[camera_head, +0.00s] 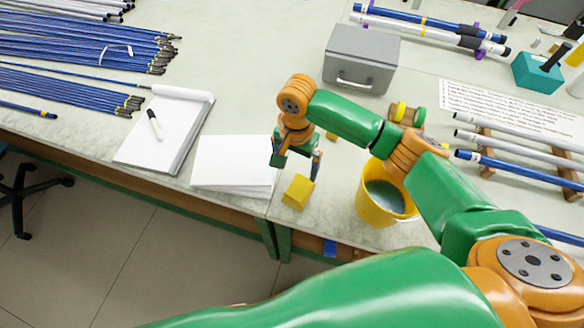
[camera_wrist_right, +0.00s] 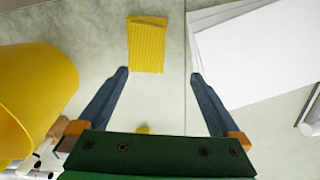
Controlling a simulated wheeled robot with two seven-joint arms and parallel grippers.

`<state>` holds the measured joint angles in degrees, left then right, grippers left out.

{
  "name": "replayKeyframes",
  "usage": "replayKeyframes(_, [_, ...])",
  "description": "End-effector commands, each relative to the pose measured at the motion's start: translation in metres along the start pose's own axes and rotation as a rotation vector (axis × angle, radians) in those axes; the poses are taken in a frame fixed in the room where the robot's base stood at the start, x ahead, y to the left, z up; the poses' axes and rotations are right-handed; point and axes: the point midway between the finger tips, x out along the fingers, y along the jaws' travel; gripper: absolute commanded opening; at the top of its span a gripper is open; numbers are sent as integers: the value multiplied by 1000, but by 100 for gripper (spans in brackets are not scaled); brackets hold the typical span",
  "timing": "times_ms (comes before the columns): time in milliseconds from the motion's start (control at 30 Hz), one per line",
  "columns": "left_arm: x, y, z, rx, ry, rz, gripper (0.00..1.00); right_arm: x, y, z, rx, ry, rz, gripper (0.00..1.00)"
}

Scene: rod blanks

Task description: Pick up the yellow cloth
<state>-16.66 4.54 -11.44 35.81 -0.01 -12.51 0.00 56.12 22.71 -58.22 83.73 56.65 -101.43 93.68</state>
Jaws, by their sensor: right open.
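The yellow cloth (camera_head: 298,191) is a small ribbed piece lying on the table near its front edge. In the right wrist view the cloth (camera_wrist_right: 147,45) lies flat, beyond the fingertips and closer to the left finger. My right gripper (camera_head: 298,162) points down just behind the cloth in the head view. In the wrist view its two fingers (camera_wrist_right: 160,73) are spread wide with nothing between them, apart from the cloth. My left gripper is not in view.
A yellow bucket (camera_head: 368,208) with dark contents stands right of the cloth. A stack of white paper (camera_head: 232,162) lies left of it. A notepad (camera_head: 160,130), a grey box (camera_head: 361,58) and several blue rods (camera_head: 80,45) are farther off. The table's front edge is close.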

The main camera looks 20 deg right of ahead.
Motion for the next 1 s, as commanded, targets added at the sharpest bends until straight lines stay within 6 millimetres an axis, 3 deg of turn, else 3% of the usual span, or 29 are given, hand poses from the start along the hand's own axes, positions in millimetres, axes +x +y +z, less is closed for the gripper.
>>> replayKeyframes(300, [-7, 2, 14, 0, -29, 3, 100, 56, 6, 5, -4, 0, 1, 100])
replayKeyframes(533, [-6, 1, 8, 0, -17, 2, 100, 59, 6, 5, -6, 1, -1, 100])
replayKeyframes(567, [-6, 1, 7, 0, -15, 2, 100, 59, 6, 5, -6, 1, -1, 95])
replayKeyframes(833, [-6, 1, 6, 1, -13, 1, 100, 59, 6, 5, -6, 1, -1, 22])
replayKeyframes(867, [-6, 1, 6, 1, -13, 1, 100, 59, 6, 5, -6, 1, -2, 17])
replayKeyframes(1000, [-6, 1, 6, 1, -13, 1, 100, 59, 6, 5, -6, 1, -2, 17])
